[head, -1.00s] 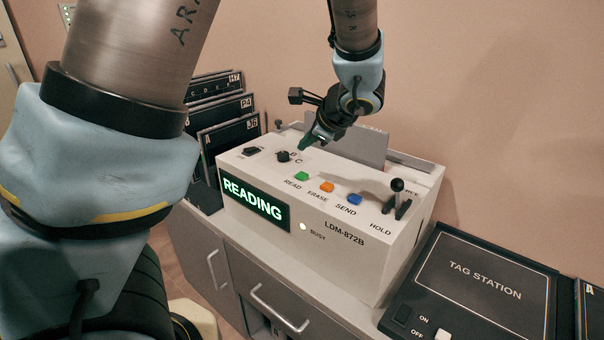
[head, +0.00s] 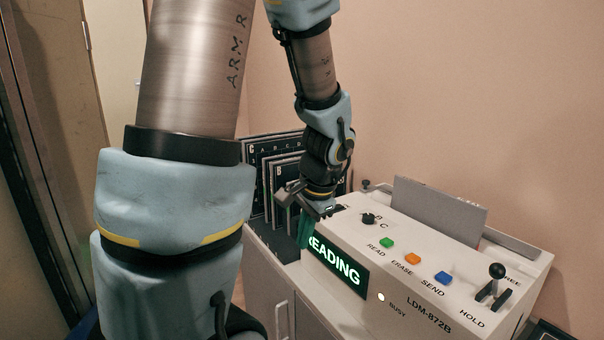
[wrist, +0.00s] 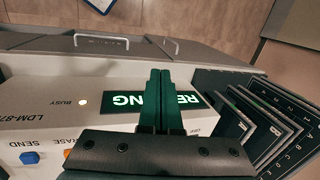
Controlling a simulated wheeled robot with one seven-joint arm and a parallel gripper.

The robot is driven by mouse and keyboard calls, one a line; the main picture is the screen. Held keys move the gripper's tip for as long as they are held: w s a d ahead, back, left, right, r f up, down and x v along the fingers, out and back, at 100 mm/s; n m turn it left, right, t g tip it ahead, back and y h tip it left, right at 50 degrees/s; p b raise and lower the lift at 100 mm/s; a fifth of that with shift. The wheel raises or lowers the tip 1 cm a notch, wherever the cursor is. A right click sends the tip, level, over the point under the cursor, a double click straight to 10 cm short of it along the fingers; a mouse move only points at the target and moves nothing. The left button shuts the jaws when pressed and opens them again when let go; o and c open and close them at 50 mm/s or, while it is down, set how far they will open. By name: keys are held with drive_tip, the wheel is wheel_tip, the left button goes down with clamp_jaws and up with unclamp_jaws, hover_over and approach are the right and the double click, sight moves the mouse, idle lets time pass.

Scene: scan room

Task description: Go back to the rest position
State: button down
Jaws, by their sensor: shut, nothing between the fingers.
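My gripper (head: 304,228) is shut and empty, with its green fingers together and pointing down. In the head view it hangs at the left front corner of the white LDM-872B machine (head: 440,300), in front of the left end of its lit READING display (head: 338,262). In the wrist view the shut fingers (wrist: 158,90) cover the middle of the display (wrist: 190,100). I cannot tell whether the fingers touch the machine. My arm reaches down from above.
Green (head: 387,242), orange (head: 413,259) and blue (head: 443,278) buttons and a black HOLD lever (head: 496,272) are on the machine's top. A grey plate (head: 440,208) stands upright behind them. Black lettered panels (head: 262,150) stand left of the machine. Cabinet doors are below.

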drive_tip(key=s+a+n+h, duration=0.2)
drive_tip(key=s+a+n, duration=0.2)
drive_tip(key=a+n, duration=0.3)
drive_tip(key=shift+s+a+r+n+g, duration=0.15)
drive_tip(key=shift+s+n+g, duration=0.25)
drive_tip(key=shift+n, duration=0.8)
drive_tip(key=shift+w, duration=0.1)
idle(0.5)
